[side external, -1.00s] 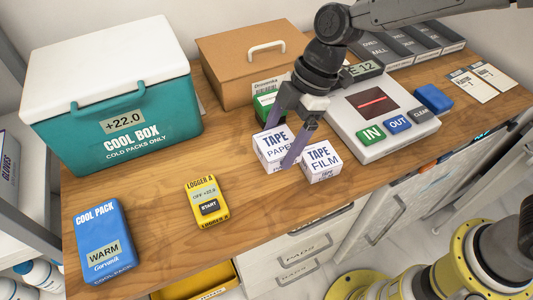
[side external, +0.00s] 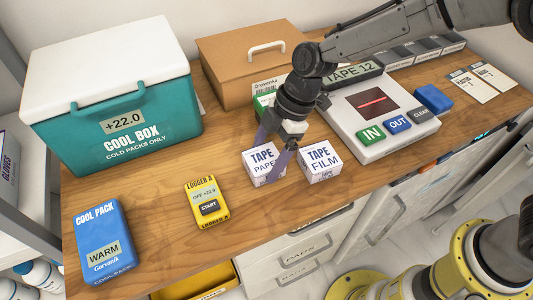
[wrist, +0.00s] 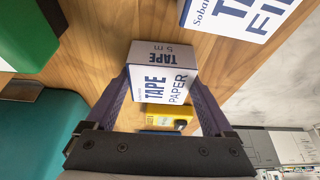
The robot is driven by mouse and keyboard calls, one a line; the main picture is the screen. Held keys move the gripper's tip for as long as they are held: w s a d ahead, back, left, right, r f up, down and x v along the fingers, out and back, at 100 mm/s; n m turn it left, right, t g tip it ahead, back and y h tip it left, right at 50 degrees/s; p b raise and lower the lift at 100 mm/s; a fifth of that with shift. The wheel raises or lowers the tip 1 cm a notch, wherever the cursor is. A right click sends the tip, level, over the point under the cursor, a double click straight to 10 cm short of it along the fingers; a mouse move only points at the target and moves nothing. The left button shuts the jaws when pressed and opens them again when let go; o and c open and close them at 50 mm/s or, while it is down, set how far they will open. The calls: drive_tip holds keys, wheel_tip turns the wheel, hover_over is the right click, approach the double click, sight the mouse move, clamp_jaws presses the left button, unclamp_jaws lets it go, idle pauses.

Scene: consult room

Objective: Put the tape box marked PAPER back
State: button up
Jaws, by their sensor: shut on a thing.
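The tape box marked PAPER (side external: 261,164) is a white and blue carton near the counter's front edge. My gripper (side external: 270,165) is shut on it, with one finger on each side. In the wrist view the PAPER box (wrist: 163,78) sits between my two fingers (wrist: 160,88), its TAPE PAPER face toward the camera. I cannot tell whether its base touches the wood. A similar box marked TAPE FILM (side external: 320,162) stands just right of it, and also shows in the wrist view (wrist: 240,14).
A scanner with IN and OUT buttons (side external: 384,117) stands behind right, its display reading TAPE 12. A green box (side external: 264,104) and a brown carton (side external: 248,55) are behind. A yellow logger (side external: 208,203), blue cool pack (side external: 102,243) and teal cool box (side external: 115,115) are left. Bare wood lies between.

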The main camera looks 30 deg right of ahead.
drive_tip(key=o, duration=1.1)
drive_tip(key=v, duration=1.2)
drive_tip(key=shift+d+r, duration=0.15)
drive_tip(key=shift+r, duration=0.05)
drive_tip(key=s+d+r+m+t+h, duration=0.1)
drive_tip(key=s+d+r+m+t, duration=0.15)
drive_tip(key=s+d+m, duration=0.65)
drive_tip(key=s+d+r+m+t+h, duration=0.25)
drive_tip(key=s+d+r, duration=0.2)
drive_tip(key=d, duration=0.75)
drive_tip(key=s+d+f+m, duration=0.3)
drive_tip(key=s+d+m, duration=0.3)
drive_tip(key=s, duration=0.2)
drive_tip(key=shift+f+t+h, duration=0.2)
drive_tip(key=shift+t+h, duration=0.1)
drive_tip(key=shift+h, duration=0.15)
drive_tip(key=shift+m, duration=0.25)
